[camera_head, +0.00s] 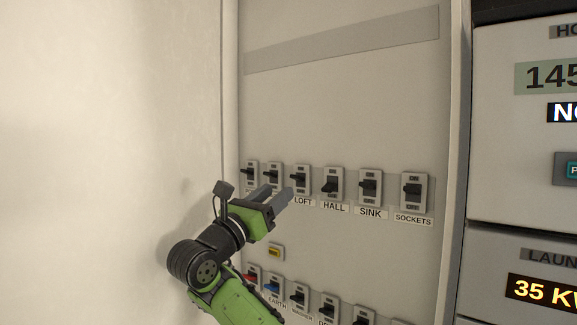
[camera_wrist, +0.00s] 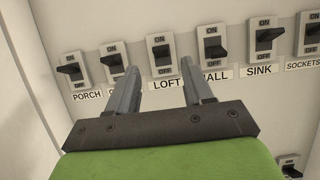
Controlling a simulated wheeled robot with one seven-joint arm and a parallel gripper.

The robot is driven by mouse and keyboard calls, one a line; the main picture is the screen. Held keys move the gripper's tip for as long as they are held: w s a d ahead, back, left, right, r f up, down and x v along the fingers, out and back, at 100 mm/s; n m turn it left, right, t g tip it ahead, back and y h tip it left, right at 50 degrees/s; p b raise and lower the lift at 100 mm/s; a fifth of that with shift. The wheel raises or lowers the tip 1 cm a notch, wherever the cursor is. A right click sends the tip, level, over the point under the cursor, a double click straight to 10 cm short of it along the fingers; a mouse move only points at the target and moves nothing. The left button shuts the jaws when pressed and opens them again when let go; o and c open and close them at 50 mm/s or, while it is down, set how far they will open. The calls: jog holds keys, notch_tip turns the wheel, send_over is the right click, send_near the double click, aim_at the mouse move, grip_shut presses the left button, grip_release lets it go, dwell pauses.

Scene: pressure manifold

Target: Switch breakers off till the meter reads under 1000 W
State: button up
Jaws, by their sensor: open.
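The upper breaker row holds LOFT (camera_head: 301,179), HALL (camera_head: 332,184), SINK (camera_head: 370,187) and SOCKETS (camera_head: 414,192), with two more at left. The wrist view shows PORCH (camera_wrist: 72,70) and a neighbour (camera_wrist: 112,62) whose label my finger mostly covers. HALL's lever sits lower than the others and looks tipped towards OFF; the other levers look up. The meter (camera_head: 545,78) shows "145", cut off by the picture edge. My gripper (camera_head: 278,191) is open and empty, in front of the panel; in the wrist view its fingers straddle LOFT (camera_wrist: 161,55). Contact cannot be told.
A lower breaker row (camera_head: 299,295) and a small yellow button (camera_head: 276,252) lie below. A blank strip (camera_head: 345,40) crosses the upper panel. A wall (camera_head: 100,120) stands at left. A unit at right shows "35 KW" (camera_head: 540,291), also cut off.

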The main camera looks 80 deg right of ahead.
aim_at(293, 177)
jog(key=p+x, duration=0.5)
jog(key=x, duration=0.1)
jog(key=shift+r, duration=0.25)
jog(key=shift+a, duration=0.15)
jog(key=shift+f, duration=0.1)
grip_shut()
